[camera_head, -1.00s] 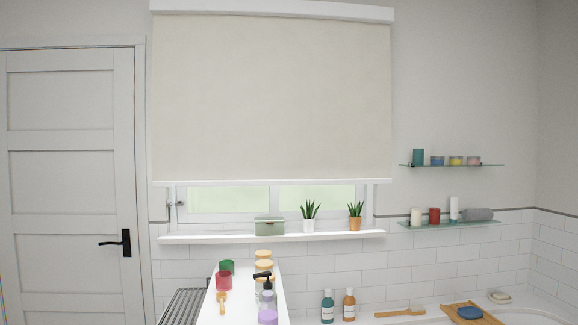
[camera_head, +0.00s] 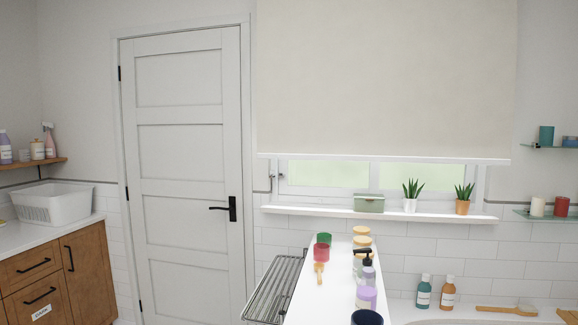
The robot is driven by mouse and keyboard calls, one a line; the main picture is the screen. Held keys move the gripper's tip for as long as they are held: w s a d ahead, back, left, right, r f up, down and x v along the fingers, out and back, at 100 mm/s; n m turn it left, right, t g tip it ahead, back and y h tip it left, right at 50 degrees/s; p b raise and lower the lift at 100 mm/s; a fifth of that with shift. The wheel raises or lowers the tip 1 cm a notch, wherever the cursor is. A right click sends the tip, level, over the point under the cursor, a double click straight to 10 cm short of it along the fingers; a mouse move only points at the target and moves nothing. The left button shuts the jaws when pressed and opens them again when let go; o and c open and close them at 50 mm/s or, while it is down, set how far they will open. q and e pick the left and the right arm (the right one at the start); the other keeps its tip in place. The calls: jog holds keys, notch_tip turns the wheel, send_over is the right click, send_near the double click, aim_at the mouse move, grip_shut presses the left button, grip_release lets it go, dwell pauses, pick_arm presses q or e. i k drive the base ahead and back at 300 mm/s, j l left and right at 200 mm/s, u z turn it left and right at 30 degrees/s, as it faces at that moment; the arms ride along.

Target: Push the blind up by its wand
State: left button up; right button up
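The cream roller blind (camera_head: 385,80) hangs over the window at the upper right of the head view, its top cut off by the frame. Its white bottom bar (camera_head: 385,158) is low, with only a strip of window glass (camera_head: 325,174) showing below it. I cannot make out a wand on the blind. Neither of my grippers shows in the view.
The sill (camera_head: 385,213) holds a green box (camera_head: 369,203) and two potted plants (camera_head: 411,194). A white narrow surface (camera_head: 322,283) with jars and bottles stands in front, beside a slatted rack (camera_head: 274,287). A closed door (camera_head: 189,170) and wooden cabinet (camera_head: 45,265) are left.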

aim_at(334, 135)
jog(key=i+j, duration=2.25)
jog(key=i+j+z, duration=0.6)
jog(key=k+j, duration=0.05)
jog(key=k, duration=0.05)
